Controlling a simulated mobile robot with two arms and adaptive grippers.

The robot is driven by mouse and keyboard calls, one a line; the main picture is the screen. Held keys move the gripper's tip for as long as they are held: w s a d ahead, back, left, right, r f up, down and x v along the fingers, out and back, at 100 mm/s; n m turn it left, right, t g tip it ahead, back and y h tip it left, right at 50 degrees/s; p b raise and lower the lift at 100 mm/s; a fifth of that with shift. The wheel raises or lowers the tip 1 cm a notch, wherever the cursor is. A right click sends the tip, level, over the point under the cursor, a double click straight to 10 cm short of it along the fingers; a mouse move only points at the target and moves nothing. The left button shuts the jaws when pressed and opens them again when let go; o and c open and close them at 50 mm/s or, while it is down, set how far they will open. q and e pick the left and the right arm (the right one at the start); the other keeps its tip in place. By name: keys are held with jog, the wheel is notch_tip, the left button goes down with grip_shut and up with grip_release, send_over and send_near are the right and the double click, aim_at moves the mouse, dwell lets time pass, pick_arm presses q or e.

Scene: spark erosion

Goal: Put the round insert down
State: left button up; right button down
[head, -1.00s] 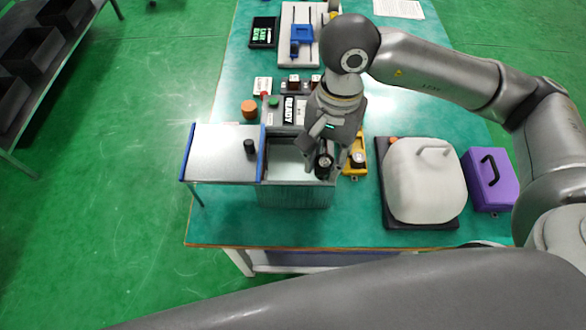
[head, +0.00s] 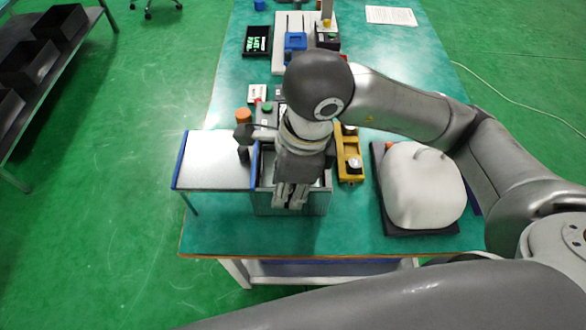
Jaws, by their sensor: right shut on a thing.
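My right gripper (head: 291,206) points down over the open metal tank (head: 322,203) at the front of the green bench. Its fingers are close together at the tank's opening. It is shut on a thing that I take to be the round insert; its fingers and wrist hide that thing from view. I cannot tell whether the insert touches anything in the tank. My left gripper is not in view.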

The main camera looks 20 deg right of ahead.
jog(key=w+d+f+p, duration=0.1)
jog(key=w+d+f, duration=0.1)
jog(key=w, duration=0.1)
jog(key=w+d+f+p, duration=0.1)
jog(key=w+f, duration=0.2)
jog(key=w, duration=0.1)
jog(key=w+d+f+p, duration=0.2)
jog(key=w+f, duration=0.1)
jog(key=w, duration=0.1)
jog(key=shift+w+d+f, duration=0.1)
jog(key=shift+d+f, duration=0.05)
jog(key=shift+d, duration=0.15)
jog(key=shift+w+d+f, duration=0.15)
jog(key=shift+w+f, duration=0.2)
jog(key=shift+f, duration=0.2)
notch_tip(320, 180, down, 3)
jog(key=shift+w+r+p, duration=0.1)
jog(key=shift+p, duration=1.05)
jog(key=shift+f, duration=0.25)
jog(key=shift+f, duration=0.1)
jog(key=shift+f+b, duration=0.15)
jog(key=shift+b, duration=0.25)
jog(key=c, duration=1.1)
grip_release()
